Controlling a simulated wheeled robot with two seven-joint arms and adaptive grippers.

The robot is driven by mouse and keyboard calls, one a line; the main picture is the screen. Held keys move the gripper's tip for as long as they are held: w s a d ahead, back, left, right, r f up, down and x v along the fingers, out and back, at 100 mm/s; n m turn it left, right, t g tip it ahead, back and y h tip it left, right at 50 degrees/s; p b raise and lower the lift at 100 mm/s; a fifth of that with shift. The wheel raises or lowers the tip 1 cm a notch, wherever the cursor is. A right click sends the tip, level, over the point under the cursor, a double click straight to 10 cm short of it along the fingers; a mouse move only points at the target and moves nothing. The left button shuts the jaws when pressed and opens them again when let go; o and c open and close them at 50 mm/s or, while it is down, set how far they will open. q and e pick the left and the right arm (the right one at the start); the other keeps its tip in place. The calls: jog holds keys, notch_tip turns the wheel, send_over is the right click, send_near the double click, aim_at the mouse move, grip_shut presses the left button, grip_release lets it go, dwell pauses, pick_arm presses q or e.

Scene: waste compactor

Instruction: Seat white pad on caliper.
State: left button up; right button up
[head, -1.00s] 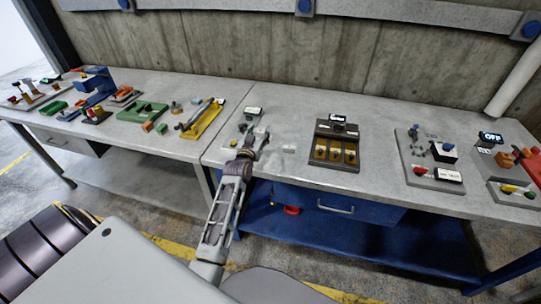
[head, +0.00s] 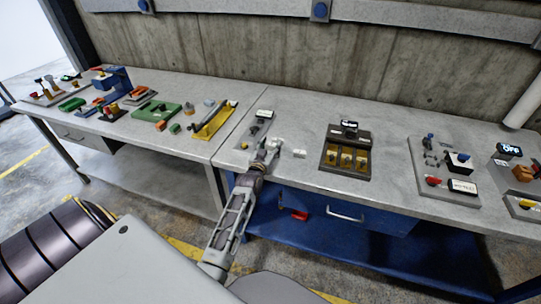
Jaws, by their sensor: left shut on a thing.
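My left gripper (head: 268,152) is over the front edge of the right-hand bench, beside a narrow grey plate. It is shut on a small white piece (head: 276,142), which looks like the white pad; the fingers partly hide it. The grey plate (head: 244,140) carries small dark and grey parts and a small display (head: 264,114) at its back. This may be the caliper station, but the caliper itself is too small and too covered by my gripper to make out. Another small white block (head: 299,153) lies on the bench just right of the gripper. My right gripper is not in view.
A dark tray with yellow slots (head: 345,171) stands to the right. Farther right is a grey board (head: 464,201) with knobs and a display. A yellow holder (head: 214,122) and a green fixture (head: 156,112) are on the left bench. The bench between tray and grey board is clear.

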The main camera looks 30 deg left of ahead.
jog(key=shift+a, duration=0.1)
pick_arm(q)
jog(key=shift+f, duration=0.35)
notch_tip(320, 180, down, 2)
jog(key=shift+f, duration=0.1)
jog(key=shift+f+p, duration=0.3)
jog(key=shift+f, duration=0.4)
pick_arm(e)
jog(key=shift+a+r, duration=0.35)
pick_arm(q)
jog(key=shift+f, duration=0.1)
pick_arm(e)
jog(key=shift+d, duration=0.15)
pick_arm(q)
jog(key=shift+f, duration=0.15)
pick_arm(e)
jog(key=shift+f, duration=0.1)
pick_arm(q)
jog(key=o, duration=1)
